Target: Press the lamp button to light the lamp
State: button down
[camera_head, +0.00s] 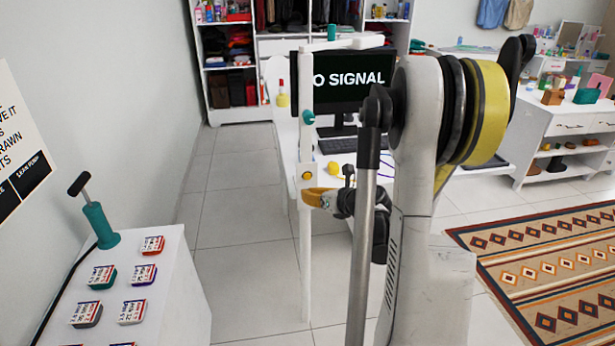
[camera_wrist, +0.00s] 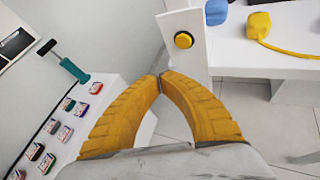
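A yellow round button (camera_head: 307,176) sits on a tall white post (camera_head: 306,240), which carries a white arm (camera_head: 345,43) with teal knobs at its top and may be the lamp. No lit bulb is visible. In the wrist view the button (camera_wrist: 184,40) has a dark rim and sits on the post's face (camera_wrist: 178,20), just beyond and slightly right of my fingertips. My gripper (camera_wrist: 161,79) has its two yellow-orange fingers meeting at the tips, with nothing between them. In the head view my gripper (camera_head: 308,196) is just below the button; contact with the post cannot be told.
A white desk (camera_head: 300,155) with a monitor (camera_head: 345,80) stands behind the post. A yellow object with a cord (camera_wrist: 259,25) and a blue object (camera_wrist: 216,11) lie on it. A white stand (camera_head: 175,270) with several labelled blocks and a teal-based lever (camera_head: 98,222) is at left.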

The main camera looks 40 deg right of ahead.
aim_at(299, 181)
jog(key=shift+w+d, duration=0.4)
jog(key=shift+w, duration=0.3)
jog(key=shift+w+d, duration=0.45)
jog(key=shift+w, duration=0.2)
jog(key=shift+w+d, duration=0.4)
jog(key=shift+w, duration=0.3)
jog(key=shift+w, duration=0.1)
jog(key=shift+w+d, duration=0.2)
jog(key=shift+w, duration=0.05)
jog(key=shift+w+d, duration=0.25)
jog(key=shift+w, duration=0.1)
dwell(0.6)
jog(key=shift+s+a, duration=0.1)
jog(key=shift+s+a+b, duration=0.35)
jog(key=shift+s, duration=0.3)
jog(key=s+a, duration=0.1)
jog(key=s, duration=0.1)
jog(key=s+a, duration=0.1)
jog(key=s, duration=0.1)
jog(key=shift+s+a+b, duration=0.1)
jog(key=shift+a+b, duration=0.25)
